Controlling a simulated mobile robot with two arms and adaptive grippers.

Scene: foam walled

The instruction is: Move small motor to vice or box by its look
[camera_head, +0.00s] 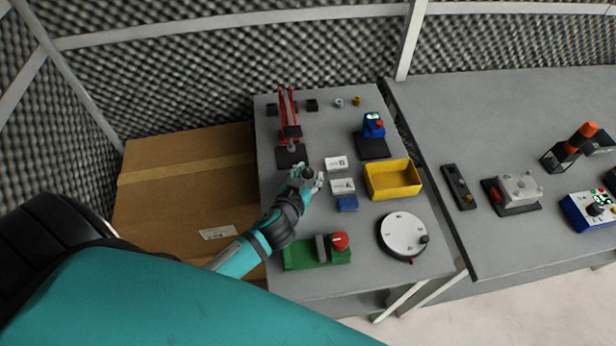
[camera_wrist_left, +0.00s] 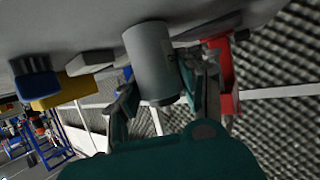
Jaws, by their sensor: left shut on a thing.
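My left gripper (camera_head: 306,180) is shut on the small motor, a plain grey cylinder (camera_wrist_left: 152,55) between its fingers in the left wrist view. In the head view only the motor's dark round end (camera_head: 308,172) shows. The motor is at or just above the grey table top; I cannot tell whether it touches. My right gripper is not in view.
White cards (camera_head: 342,186) and a blue block (camera_head: 347,203) lie between gripper and box. A red press-like tool (camera_head: 290,130) stands behind the gripper. A white round dial (camera_head: 403,234) and a blue device (camera_head: 373,125) stand at the right. A cardboard box (camera_head: 180,190) is left of the table.

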